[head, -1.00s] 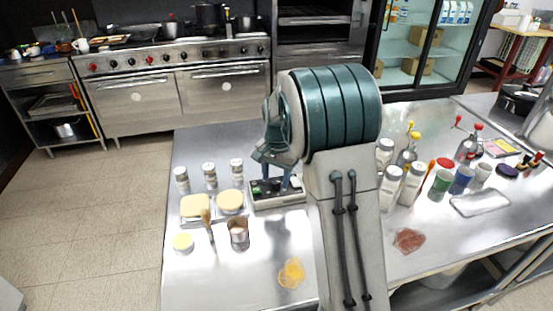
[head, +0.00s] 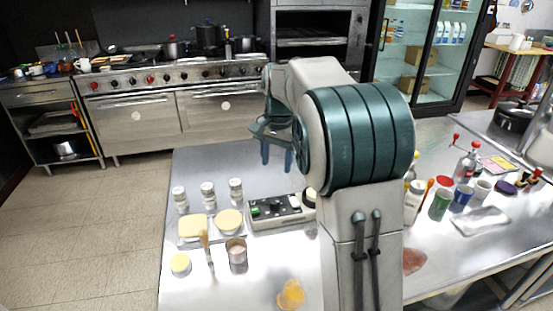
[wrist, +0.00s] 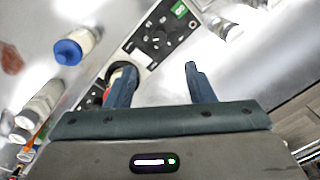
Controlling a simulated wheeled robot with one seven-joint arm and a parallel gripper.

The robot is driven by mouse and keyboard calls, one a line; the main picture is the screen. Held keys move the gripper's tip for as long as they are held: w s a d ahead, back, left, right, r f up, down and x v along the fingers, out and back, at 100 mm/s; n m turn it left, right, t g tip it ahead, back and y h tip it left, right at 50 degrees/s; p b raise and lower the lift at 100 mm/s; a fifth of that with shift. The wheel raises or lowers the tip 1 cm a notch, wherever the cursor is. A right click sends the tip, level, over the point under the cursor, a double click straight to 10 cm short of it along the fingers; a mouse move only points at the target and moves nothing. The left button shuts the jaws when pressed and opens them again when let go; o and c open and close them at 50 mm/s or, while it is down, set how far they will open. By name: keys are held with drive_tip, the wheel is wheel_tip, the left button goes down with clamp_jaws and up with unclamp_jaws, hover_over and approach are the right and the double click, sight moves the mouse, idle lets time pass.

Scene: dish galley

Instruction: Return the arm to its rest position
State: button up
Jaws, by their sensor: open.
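My gripper (head: 278,158) is up over the back part of the steel counter (head: 215,160) in the head view, with its two fingers pointing down. In the wrist view its fingers (wrist: 160,85) stand apart with nothing between them. A grey control box (head: 280,210) with dark knobs and a green part lies on the counter below and nearer than the gripper; the box also shows in the wrist view (wrist: 165,35). My arm hides part of the counter's middle.
Left of the box stand several white-capped shakers (head: 208,194), a metal cup (head: 236,250) and a brush (head: 206,247). Bottles and cups, including a blue cup (head: 461,198), crowd the right side. An orange spill (head: 291,294) lies in front. The counter's back left is clear.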

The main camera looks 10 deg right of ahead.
drive_tip(key=s+f+n+t, duration=0.1)
drive_tip(key=s+n, duration=0.3)
drive_tip(key=s, duration=0.9)
drive_tip(key=s+f+n+t, duration=0.1)
drive_tip(key=s+f+n, duration=0.2)
drive_tip(key=s, duration=1.1)
drive_tip(key=shift+a+f+n+t, duration=0.25)
drive_tip(key=shift+f+n+t, duration=0.05)
drive_tip(key=shift+n, duration=0.3)
